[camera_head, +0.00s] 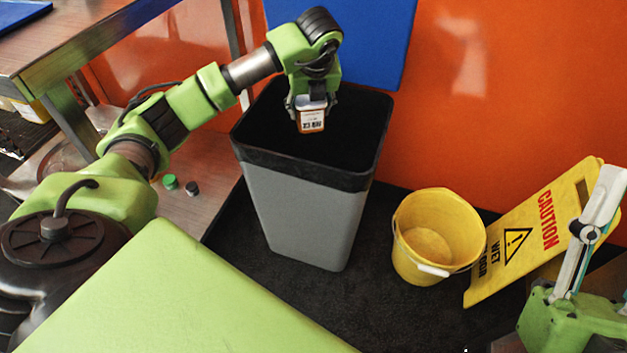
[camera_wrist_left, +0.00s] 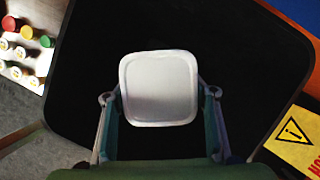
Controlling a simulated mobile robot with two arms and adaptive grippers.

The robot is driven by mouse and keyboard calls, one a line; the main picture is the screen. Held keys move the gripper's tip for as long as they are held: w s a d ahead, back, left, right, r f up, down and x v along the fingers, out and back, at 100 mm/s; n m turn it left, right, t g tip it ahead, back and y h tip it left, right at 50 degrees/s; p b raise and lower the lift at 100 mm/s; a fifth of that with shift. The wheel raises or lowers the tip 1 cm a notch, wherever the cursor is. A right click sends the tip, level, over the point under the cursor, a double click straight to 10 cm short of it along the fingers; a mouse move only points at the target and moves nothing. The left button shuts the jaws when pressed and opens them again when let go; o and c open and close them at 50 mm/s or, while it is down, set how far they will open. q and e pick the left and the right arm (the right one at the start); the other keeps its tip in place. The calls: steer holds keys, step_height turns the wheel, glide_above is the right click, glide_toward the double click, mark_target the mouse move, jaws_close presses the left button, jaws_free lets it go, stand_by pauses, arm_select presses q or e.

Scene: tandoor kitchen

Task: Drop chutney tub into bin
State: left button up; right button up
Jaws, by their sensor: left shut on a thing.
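The chutney tub (camera_head: 311,119) is a small container with a white label and an orange-brown lower edge. My left gripper (camera_head: 307,103) is shut on it and holds it over the open mouth of the bin. In the left wrist view the tub's white lid (camera_wrist_left: 159,87) sits between the two fingers of the left gripper (camera_wrist_left: 160,105). The bin (camera_head: 305,215) is tall and grey with a black rim; its dark opening fills most of the left wrist view, and its inside is too dark to make out. My right gripper (camera_head: 592,225) is at the right edge, its fingertips unclear.
A yellow bucket (camera_head: 428,245) and a yellow caution sign (camera_head: 535,235) stand right of the bin. A steel table (camera_head: 75,38) is at upper left. Small capped containers (camera_head: 170,182) stand on the lower shelf (camera_head: 200,215) left of the bin. An orange wall is behind.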

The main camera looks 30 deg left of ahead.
arm_select(q)
steer(key=o, duration=1.5)
steer(key=v, duration=1.2)
